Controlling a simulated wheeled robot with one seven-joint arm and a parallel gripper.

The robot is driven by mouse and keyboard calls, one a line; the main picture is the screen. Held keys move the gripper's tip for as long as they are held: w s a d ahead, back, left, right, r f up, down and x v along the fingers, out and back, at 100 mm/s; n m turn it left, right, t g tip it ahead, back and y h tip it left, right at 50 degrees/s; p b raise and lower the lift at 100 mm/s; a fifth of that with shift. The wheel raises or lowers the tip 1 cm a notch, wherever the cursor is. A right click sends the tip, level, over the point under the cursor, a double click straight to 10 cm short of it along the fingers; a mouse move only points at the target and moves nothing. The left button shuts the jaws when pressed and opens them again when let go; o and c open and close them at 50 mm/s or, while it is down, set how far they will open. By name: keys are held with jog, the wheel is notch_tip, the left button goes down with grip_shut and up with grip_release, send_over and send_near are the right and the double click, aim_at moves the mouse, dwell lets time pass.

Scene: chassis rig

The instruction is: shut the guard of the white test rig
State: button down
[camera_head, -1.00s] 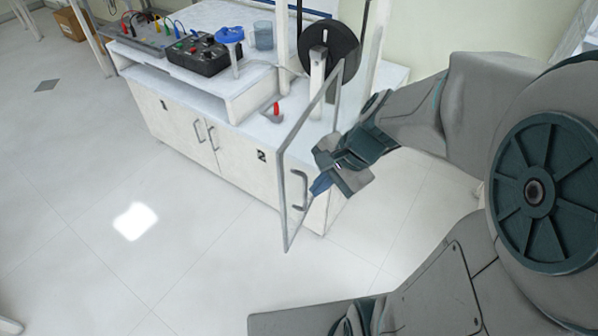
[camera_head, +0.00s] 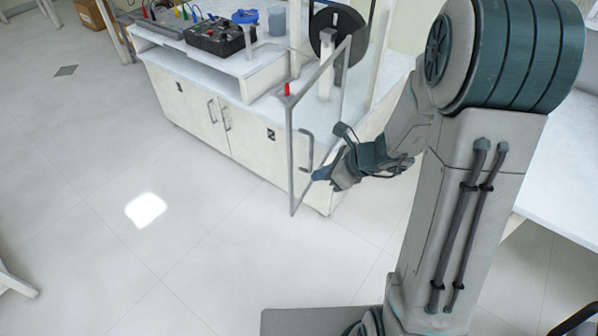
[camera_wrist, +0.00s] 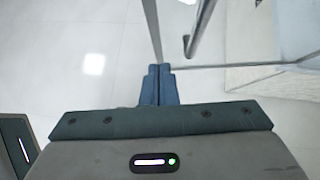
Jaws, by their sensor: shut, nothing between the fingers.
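The guard is a clear panel in a thin grey frame (camera_head: 291,165), standing open and jutting out from the white test rig (camera_head: 327,62) over the floor. Its grey bar handle (camera_head: 308,150) is near the free edge; in the wrist view the handle (camera_wrist: 190,45) is just right of the frame edge (camera_wrist: 153,28). My gripper (camera_head: 320,174) is shut and empty, low beside the guard's free edge, right of the frame in the head view. In the wrist view its blue fingertips (camera_wrist: 158,68) are close to the frame; I cannot tell whether they touch.
The rig is on a white bench with cabinets (camera_head: 195,105). A black wheel (camera_head: 335,35), a red-tipped part (camera_head: 287,89), a dark control box (camera_head: 213,37) and a blue-topped item (camera_head: 245,17) are on or above it. Floor (camera_head: 150,250) in front is clear. Another white table (camera_head: 560,195) is at right.

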aim_at(293, 173)
jog(key=shift+w+a+f, duration=0.2)
jog(key=shift+w+a, duration=0.25)
jog(key=shift+a, duration=0.3)
jog(key=shift+w+a+f, duration=0.25)
jog(key=shift+w+a, duration=0.15)
jog(key=shift+a, duration=0.35)
jog(key=shift+w+a+f, duration=0.2)
jog(key=shift+w+a, duration=0.25)
jog(key=shift+a, duration=0.3)
